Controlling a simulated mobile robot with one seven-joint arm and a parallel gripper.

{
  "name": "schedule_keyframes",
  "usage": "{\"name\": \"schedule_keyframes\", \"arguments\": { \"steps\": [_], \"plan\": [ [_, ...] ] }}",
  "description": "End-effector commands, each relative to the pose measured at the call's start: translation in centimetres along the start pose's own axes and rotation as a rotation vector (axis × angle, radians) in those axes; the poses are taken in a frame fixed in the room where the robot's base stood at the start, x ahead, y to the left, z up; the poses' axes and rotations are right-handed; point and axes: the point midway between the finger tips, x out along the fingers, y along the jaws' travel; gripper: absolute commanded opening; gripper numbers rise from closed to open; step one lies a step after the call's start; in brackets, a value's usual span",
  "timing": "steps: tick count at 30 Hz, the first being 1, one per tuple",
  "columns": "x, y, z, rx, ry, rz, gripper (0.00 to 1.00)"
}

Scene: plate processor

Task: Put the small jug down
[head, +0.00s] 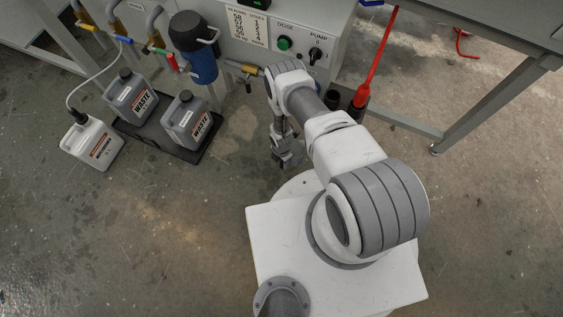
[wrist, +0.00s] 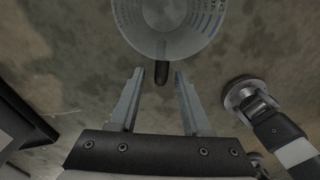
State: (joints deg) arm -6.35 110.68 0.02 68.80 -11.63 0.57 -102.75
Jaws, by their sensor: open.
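The small jug (wrist: 168,22) is clear, round and marked with graduations, seen from above at the top edge of the wrist view, which cuts part of it off. Its short dark handle (wrist: 161,73) points towards me. My gripper (wrist: 159,76) is open, with one finger on each side of the handle and a visible gap to both. Concrete floor shows around the jug; I cannot tell for sure whether it rests on it. In the head view my gripper (head: 287,158) hangs low beside the machine's front, and I cannot make out the jug there.
The grey machine (head: 285,22) with dose and pump controls stands ahead. Two grey waste canisters (head: 131,98) stand in a black tray (head: 161,147), with a white canister (head: 92,140) at left. Floor left of my base is clear.

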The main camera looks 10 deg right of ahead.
Motion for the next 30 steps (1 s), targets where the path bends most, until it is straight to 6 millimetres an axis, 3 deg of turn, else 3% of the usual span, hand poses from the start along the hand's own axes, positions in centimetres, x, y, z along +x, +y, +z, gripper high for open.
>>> {"name": "schedule_keyframes", "arguments": {
  "steps": [1, 3, 12, 18, 30],
  "plan": [
    [-1.9, 0.1, 0.0, 0.000, 0.000, 0.001, 0.48],
    [-3.5, 0.1, 0.1, -0.002, -0.001, 0.002, 0.48],
    [-8.6, 0.0, 0.0, -0.001, -0.001, 0.000, 0.48],
    [-9.5, 0.0, 0.0, 0.000, -0.001, 0.000, 0.48],
    [-9.4, 0.0, 0.0, 0.000, 0.000, 0.000, 0.48]
  ]
}}
